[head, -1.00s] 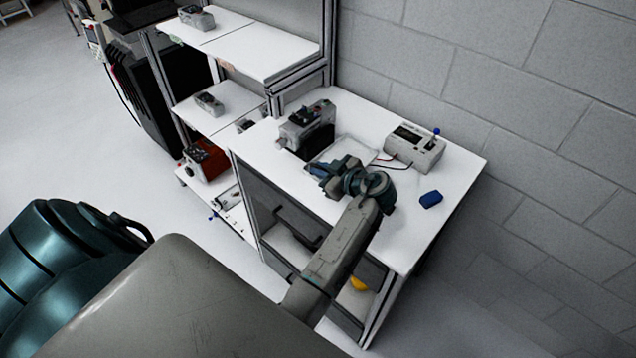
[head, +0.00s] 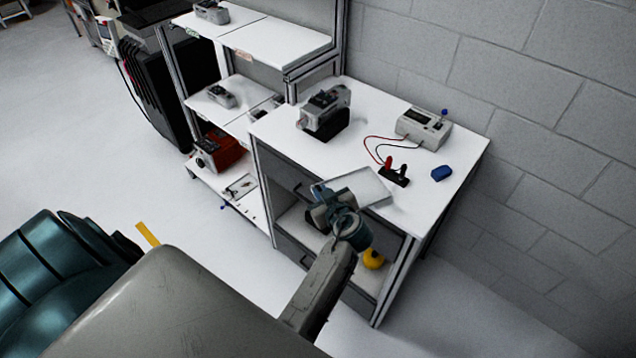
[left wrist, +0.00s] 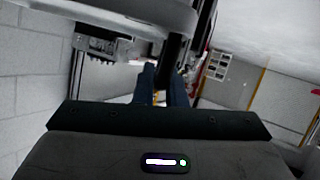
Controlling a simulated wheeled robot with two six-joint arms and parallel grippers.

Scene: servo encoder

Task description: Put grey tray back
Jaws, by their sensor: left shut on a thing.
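The grey tray (head: 362,187), pale and shallow, shows in the head view at the front edge of the white tabletop, tilted. My left gripper (head: 328,200) is shut on the tray's near left side and holds it. The gripper and wrist hide part of the tray. In the left wrist view the blue-grey fingers (left wrist: 165,88) point away from the camera; I cannot tell the tray's outline there. My right gripper does not show.
On the white table (head: 412,178) stand a grey-black device (head: 326,112), a meter box (head: 424,128) with red and black leads, a black connector block (head: 394,175) and a blue object (head: 441,173). Shelves (head: 262,42) stand left. A yellow object (head: 373,259) sits below the tabletop.

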